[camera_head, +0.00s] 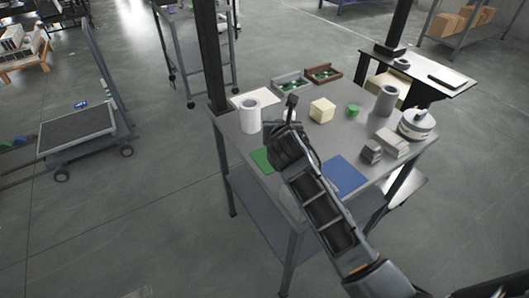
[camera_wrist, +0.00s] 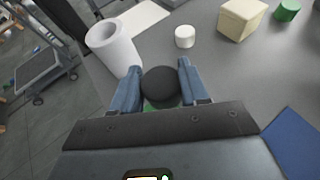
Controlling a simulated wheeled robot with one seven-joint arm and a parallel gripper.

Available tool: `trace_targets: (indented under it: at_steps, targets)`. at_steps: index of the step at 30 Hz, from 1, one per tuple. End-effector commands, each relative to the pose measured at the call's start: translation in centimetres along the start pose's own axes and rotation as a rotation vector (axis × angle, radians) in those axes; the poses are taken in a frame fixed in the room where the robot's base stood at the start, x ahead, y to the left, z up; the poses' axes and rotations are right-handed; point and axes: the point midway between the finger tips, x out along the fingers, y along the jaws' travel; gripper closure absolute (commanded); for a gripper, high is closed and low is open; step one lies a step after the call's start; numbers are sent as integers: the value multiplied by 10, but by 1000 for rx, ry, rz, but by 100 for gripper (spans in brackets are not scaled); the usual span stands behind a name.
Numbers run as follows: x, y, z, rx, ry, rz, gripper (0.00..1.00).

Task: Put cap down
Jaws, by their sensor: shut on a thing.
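The cap looks like a dark, round disc (camera_wrist: 160,86) in the wrist view. It sits between the two blue-grey fingers of my gripper (camera_wrist: 159,74), which is shut on it. In the head view my gripper (camera_head: 291,112) is over the grey table (camera_head: 300,155), near its left part; the cap cannot be made out clearly there. A green mat (camera_head: 262,160) lies on the table beside my arm, and a sliver of green (camera_wrist: 148,106) shows below the cap in the wrist view. A blue mat (camera_head: 345,176) lies to the right of my arm.
A white hollow cylinder (camera_head: 250,116) stands left of my gripper. A small white cylinder (camera_wrist: 185,36), a cream block (camera_head: 322,110) and a green cylinder (camera_head: 353,110) stand beyond. Grey blocks (camera_head: 391,143) and a round white device (camera_head: 416,124) crowd the right end. A dark post (camera_head: 211,60) rises at the left corner.

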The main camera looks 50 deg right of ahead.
Motion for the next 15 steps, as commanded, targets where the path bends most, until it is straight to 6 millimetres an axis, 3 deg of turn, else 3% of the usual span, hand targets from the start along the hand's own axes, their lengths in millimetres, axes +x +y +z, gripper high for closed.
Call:
trace_targets:
  at_steps: [7, 15]
  targets:
    - [-15, 37, -39, -2, 0, 2, 89]
    - [-19, 48, -54, 0, 0, -1, 89]
